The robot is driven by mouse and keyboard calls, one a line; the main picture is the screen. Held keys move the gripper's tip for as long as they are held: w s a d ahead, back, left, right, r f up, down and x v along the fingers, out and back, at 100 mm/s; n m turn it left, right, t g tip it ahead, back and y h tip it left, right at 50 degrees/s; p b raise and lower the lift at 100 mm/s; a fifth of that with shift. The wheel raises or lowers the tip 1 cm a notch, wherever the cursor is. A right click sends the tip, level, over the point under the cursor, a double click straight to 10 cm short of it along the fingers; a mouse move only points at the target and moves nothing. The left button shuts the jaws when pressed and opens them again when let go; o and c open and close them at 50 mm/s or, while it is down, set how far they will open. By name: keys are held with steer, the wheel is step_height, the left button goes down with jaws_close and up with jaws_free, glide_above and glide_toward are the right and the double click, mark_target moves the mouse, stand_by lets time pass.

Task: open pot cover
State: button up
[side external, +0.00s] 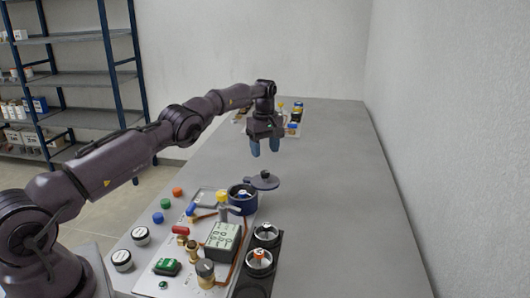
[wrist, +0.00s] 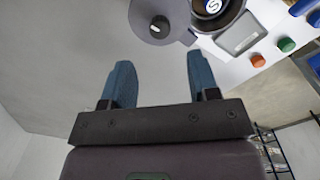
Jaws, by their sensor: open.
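The dark blue pot (side external: 243,208) stands on the white panel. Its dark round cover (side external: 264,184) with a knob is swung out to the right, off the pot's mouth, at about rim height. In the wrist view the cover (wrist: 175,27) lies beside the pot (wrist: 231,14), and a round piece marked with a letter shows inside the pot's mouth. My gripper (side external: 265,151) is above and beyond the cover, pointing down. Its blue fingers (wrist: 160,80) are apart with nothing between them, and the cover's knob is ahead of them in the wrist view.
The white panel (side external: 150,285) holds valves, a grey meter box (side external: 223,241) and coloured buttons (side external: 178,192). A black holder (side external: 275,262) stands to its right. More items (side external: 293,118) sit at the table's far end. The table's right side is clear.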

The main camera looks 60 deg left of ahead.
steer(key=shift+c, duration=0.2)
steer(key=shift+w+d, duration=0.1)
steer(key=shift+d, duration=0.15)
steer(key=c, duration=0.4)
steer(key=shift+m, duration=0.5)
steer(key=d+r, duration=0.1)
steer(key=w+d+r, duration=0.1)
steer(key=d, duration=0.1)
steer(key=d+r, duration=0.1)
steer(key=shift+w+d+r, duration=0.25)
steer(key=shift+w+r, duration=0.1)
jaws_close()
steer(key=s+d+r+m+t+y, duration=0.2)
steer(key=s+d+r+m+y, duration=0.1)
steer(key=s+m+y, duration=0.55)
steer(key=m+t+h, duration=0.1)
steer(key=m+t, duration=0.3)
steer(key=m, duration=1.1)
glide_toward(265, 180)
steer(key=shift+m, duration=0.35)
steer(key=x, duration=0.4)
steer(key=shift+a+f, duration=0.1)
steer(key=shift+f, duration=0.25)
steer(key=shift+w+a, duration=0.4)
